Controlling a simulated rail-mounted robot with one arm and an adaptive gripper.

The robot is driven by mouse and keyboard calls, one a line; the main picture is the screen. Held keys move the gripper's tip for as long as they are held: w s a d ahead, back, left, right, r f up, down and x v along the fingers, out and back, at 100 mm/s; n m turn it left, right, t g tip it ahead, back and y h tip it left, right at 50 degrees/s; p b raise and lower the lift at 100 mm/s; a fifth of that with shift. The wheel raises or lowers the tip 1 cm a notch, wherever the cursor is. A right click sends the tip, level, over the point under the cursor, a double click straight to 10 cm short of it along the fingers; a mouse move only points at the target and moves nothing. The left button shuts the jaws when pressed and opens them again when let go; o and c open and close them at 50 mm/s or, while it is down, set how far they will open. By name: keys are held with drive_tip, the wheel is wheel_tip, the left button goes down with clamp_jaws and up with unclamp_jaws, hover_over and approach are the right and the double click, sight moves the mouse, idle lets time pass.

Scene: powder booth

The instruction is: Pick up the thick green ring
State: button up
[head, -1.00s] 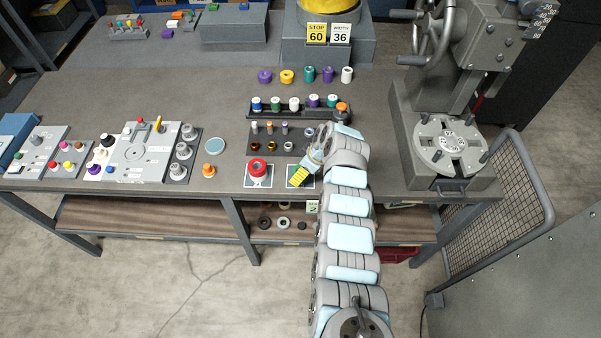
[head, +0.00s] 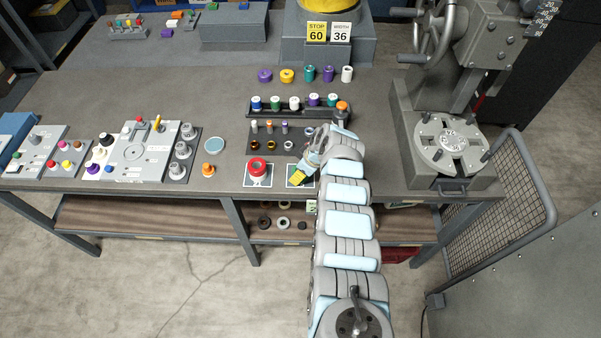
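My gripper (head: 301,176) is small in the head view, low over a white-edged square card (head: 290,183) near the table's front edge. I cannot tell which is the thick green ring, or whether a ring is hidden beneath my gripper.
A dark holder (head: 262,146) with small metallic rings lies behind. A grey machine with a round plate (head: 450,146) stands at the right.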

sight(296, 170)
drive_tip(key=c, duration=0.4)
drive_tip(key=shift+r, duration=0.15)
drive_tip(key=shift+r+p, duration=0.5)
drive_tip(key=shift+r, duration=1.1)
drive_tip(key=shift+s+r, duration=0.9)
drive_tip(key=shift+s, duration=0.05)
drive_tip(key=s+r+p, duration=0.2)
drive_tip(key=s+p, duration=0.1)
drive_tip(key=s, duration=0.1)
drive_tip(key=s+r+p, duration=0.3)
drive_tip(key=s, duration=0.1)
drive_tip(key=s+r+p, duration=0.3)
drive_tip(key=s, duration=0.1)
